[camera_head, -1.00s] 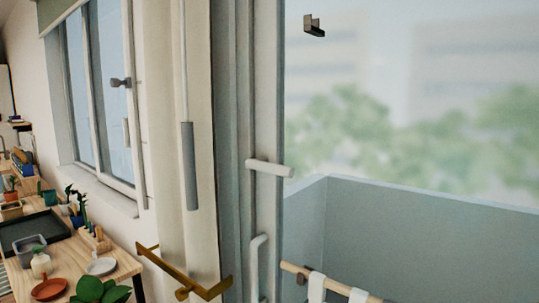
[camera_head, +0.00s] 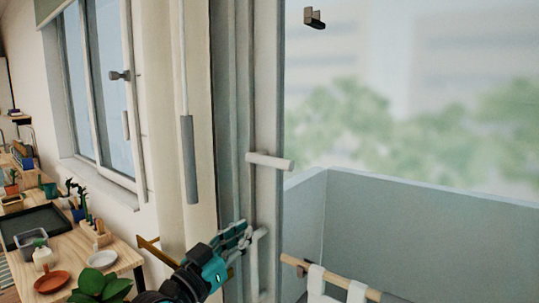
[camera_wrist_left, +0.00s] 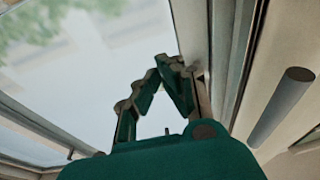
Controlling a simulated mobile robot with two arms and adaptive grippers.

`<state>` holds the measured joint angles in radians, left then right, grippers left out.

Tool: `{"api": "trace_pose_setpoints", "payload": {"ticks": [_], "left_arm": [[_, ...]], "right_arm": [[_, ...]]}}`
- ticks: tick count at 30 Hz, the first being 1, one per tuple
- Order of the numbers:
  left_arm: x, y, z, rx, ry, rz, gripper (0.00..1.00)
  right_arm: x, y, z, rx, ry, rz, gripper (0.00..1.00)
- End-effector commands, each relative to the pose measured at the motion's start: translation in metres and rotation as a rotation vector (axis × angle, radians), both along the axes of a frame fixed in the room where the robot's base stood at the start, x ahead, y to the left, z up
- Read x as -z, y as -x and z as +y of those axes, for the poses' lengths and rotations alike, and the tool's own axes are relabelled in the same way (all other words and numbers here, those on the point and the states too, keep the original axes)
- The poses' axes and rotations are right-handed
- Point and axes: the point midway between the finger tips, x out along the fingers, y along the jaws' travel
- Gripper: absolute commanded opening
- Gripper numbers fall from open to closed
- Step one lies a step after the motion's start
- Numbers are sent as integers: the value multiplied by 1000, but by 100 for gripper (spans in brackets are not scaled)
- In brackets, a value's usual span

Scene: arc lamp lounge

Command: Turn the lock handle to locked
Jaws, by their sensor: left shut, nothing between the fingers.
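The white lock handle (camera_head: 270,161) sticks out roughly level, pointing right, from the pale door frame (camera_head: 267,110) in the head view. My left gripper (camera_head: 242,232), teal and black, is below it and slightly left, near the upright white pull handle (camera_head: 257,262). A gap shows between the gripper and the lock handle. In the left wrist view its fingers (camera_wrist_left: 163,68) are shut and empty, in front of the glass and close to the frame. I cannot make out the lock handle in that view. My right gripper is not in view.
A grey rod (camera_head: 188,160) hangs left of the door and also shows in the left wrist view (camera_wrist_left: 282,105). A brass bar (camera_head: 152,250) lies behind my left arm. A wooden rail (camera_head: 320,272) with white hangings is at lower right. A cluttered table (camera_head: 75,255) stands at left.

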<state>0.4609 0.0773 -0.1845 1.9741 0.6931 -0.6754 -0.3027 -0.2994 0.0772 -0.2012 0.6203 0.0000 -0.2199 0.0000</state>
Motion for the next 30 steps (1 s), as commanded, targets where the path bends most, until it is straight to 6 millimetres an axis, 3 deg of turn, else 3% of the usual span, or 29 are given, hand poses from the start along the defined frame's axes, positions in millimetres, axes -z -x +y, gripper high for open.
{"api": "trace_pose_setpoints", "payload": {"ticks": [1,3,6,9,13,23,30], "left_arm": [[-32,-5,-1,8,33,-66,0],[-67,-9,-2,17,75,-140,0],[-105,-11,-1,27,122,-219,0],[-127,-11,0,33,152,-264,0],[-138,-10,0,34,167,-286,0],[-139,-11,0,34,166,-285,0],[-157,-29,-15,36,167,-283,0]], "right_arm": [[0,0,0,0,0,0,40],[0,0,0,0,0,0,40],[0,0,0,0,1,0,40],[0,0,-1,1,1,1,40],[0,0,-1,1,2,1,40],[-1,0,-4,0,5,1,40],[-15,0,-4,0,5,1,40]]}}
